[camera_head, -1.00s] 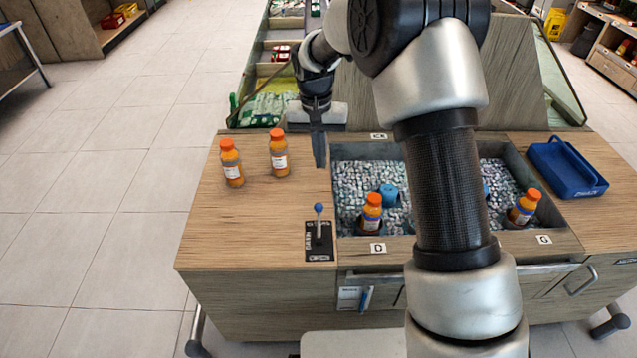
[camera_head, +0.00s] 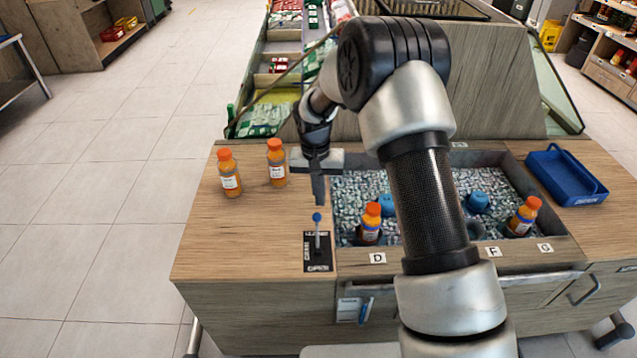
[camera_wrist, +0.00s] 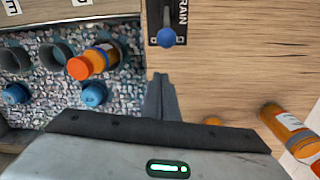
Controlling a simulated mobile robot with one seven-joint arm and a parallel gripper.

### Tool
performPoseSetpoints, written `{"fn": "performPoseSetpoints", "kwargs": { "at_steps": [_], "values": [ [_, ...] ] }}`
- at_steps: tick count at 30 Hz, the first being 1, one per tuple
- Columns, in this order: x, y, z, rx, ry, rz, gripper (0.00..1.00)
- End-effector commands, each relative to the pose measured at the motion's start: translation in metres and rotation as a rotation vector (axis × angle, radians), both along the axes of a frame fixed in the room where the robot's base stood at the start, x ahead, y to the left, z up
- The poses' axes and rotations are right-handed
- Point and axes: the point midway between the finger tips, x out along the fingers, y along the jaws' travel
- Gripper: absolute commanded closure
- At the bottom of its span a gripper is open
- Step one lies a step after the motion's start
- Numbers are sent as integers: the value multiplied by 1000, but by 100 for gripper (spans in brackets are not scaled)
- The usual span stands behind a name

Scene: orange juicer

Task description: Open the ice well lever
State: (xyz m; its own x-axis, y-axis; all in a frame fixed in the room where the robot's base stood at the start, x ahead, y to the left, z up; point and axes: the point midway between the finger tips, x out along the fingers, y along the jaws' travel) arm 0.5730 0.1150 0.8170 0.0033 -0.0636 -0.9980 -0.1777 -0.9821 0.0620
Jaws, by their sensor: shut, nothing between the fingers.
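The ice well lever (camera_head: 317,219) is a thin stalk with a blue ball knob, standing on a black labelled plate (camera_head: 318,262) on the wooden counter, left of the ice well (camera_head: 420,181). In the wrist view the blue knob (camera_wrist: 166,37) is at the top middle, beyond the fingertips. My gripper (camera_head: 318,200) is shut and empty, pointing down just behind the lever in the head view. In the wrist view its fingers (camera_wrist: 161,80) lie in line with the knob, with a visible gap. From the head view I cannot tell their exact height over the counter.
Two orange juice bottles (camera_head: 229,173) (camera_head: 277,162) stand on the counter left of my gripper. More bottles (camera_head: 371,223) (camera_head: 523,216) sit in the ice well, and a blue tray (camera_head: 565,175) lies right. The counter's left front is clear.

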Motion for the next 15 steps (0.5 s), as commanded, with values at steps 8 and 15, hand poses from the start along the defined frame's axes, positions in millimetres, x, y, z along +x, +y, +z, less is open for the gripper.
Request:
{"fn": "performPoseSetpoints", "kwargs": {
  "at_steps": [8,15],
  "values": [
    [-30,6,5,0,-1,0,100],
    [-37,7,7,1,-1,0,100]
  ]
}}
